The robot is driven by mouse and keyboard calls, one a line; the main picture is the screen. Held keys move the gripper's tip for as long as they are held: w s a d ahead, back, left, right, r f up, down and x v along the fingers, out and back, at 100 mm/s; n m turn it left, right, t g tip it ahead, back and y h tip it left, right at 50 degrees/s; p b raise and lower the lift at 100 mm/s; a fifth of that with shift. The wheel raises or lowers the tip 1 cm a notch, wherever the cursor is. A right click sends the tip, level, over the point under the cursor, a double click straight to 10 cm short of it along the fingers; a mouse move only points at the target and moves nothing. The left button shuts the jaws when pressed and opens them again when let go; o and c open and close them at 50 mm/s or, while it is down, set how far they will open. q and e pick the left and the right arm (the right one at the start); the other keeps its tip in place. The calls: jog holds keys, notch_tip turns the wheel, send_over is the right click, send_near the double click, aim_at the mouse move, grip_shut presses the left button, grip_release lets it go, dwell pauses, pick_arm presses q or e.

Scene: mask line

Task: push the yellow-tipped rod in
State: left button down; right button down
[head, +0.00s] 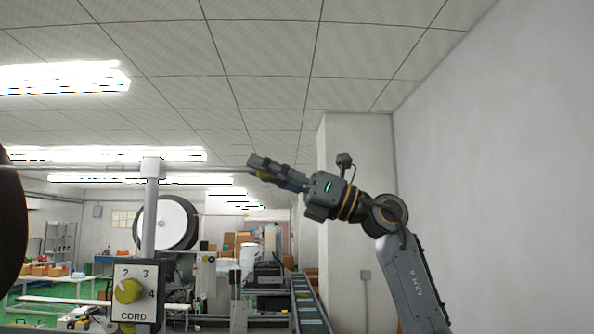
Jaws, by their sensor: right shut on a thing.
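A thin grey rod (215,170) runs level across the upper middle, from the post's top bracket (152,166) to my right gripper (259,168). My right gripper is raised, reaching in from the right and pointing left. It is shut on the rod's right end, where a little yellow (265,177) shows at the fingers. The fingers hide most of the tip. How deep the rod sits in the bracket cannot be told. My left gripper is not in view.
A grey post (150,215) stands at left with a yellow-knob dial marked CORD (128,291). Behind it is a large white reel (168,224). A dark rounded shape (10,235) fills the left edge. A conveyor (308,303) runs below; a bare wall (500,150) is at right.

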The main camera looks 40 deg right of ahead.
aim_at(247, 170)
jog(key=shift+w+a+r, duration=0.1)
jog(key=shift+w+a, duration=0.8)
jog(key=shift+a, duration=0.25)
jog(key=shift+s+d, duration=0.1)
jog(key=shift+d, duration=0.1)
jog(key=c, duration=1.5)
grip_release()
jog(key=o, duration=0.4)
jog(key=shift+a, duration=0.1)
jog(key=shift+c, duration=0.2)
jog(key=shift+o, duration=0.6)
jog(key=shift+w+a, duration=0.2)
jog(key=shift+w, duration=0.1)
jog(key=v, duration=1.2)
